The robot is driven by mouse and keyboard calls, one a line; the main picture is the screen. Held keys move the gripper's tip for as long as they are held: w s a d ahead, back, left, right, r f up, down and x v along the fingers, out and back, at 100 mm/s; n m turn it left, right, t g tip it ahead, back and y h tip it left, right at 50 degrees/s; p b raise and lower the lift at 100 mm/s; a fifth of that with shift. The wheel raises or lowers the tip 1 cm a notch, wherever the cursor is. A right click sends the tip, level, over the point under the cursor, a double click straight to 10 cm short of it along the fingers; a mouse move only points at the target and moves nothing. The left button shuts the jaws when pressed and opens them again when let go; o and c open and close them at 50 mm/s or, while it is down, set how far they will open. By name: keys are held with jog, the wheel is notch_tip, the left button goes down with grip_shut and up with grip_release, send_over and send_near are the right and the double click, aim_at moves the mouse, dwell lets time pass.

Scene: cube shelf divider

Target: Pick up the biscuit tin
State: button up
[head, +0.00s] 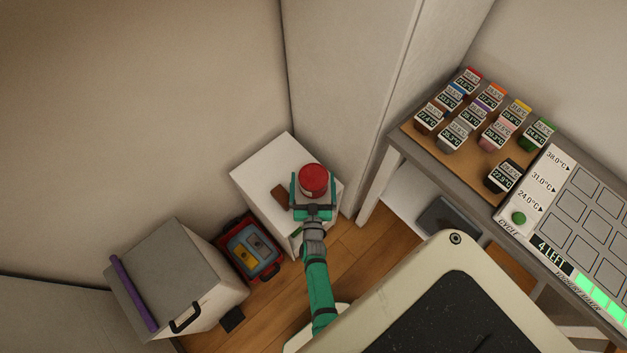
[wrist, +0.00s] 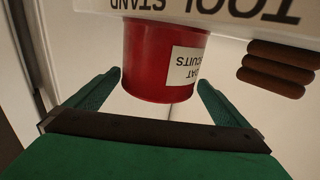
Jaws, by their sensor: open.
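In the wrist view the tin (wrist: 150,55) shows a white label with upside-down lettering, partly reading "BISCUITS". My gripper (head: 313,191) is open at the tin. In the wrist view the green fingers of my gripper (wrist: 158,88) reach up on the left and right of the tin's near end, with visible gaps on both sides. I cannot tell how far the fingers reach along the tin.
A brown item (head: 281,195) lies left of the tin, and shows as brown rounded pieces (wrist: 280,68) in the wrist view. A wall column (head: 345,90) rises behind the stand. A red crate (head: 262,276) and a grey-topped cabinet (head: 165,262) stand left. A bench (head: 470,185) with labelled jars is right.

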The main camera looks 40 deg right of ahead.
aim_at(314, 166)
jog(key=shift+x, duration=2.8)
jog(key=shift+s+d+r, duration=0.1)
jog(key=shift+d, duration=0.05)
jog(key=shift+c, duration=0.3)
jog(key=c, duration=1.4)
jog(key=shift+r, duration=0.1)
